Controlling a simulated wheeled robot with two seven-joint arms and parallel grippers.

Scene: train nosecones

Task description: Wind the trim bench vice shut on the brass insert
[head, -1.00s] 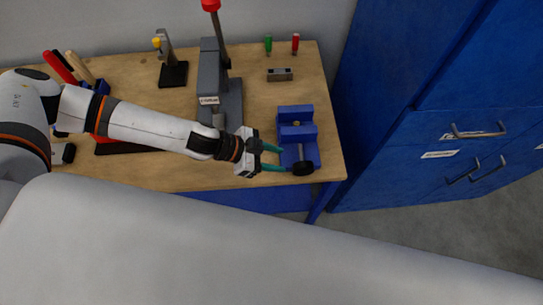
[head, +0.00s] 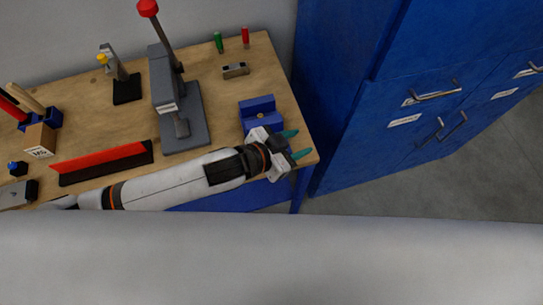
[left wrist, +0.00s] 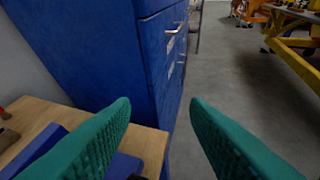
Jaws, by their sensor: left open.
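The blue bench vice (head: 257,108) sits near the right end of the wooden bench in the head view. A small brass-coloured piece (head: 261,115) shows at its middle. My left gripper (head: 293,144) is open, with teal fingers apart and nothing between them. It is in front of the vice's near right side, over the bench's right front corner, and hides the vice's near end and handle. In the left wrist view part of the blue vice (left wrist: 36,152) shows at the lower left, behind the left finger. My right gripper is not in view.
A grey press (head: 190,125) with a red-knobbed lever stands left of the vice. A red bar (head: 103,161) on a dark base lies further left. Blue cabinets (head: 385,130) stand close on the right. A small metal block (head: 235,70) lies behind the vice.

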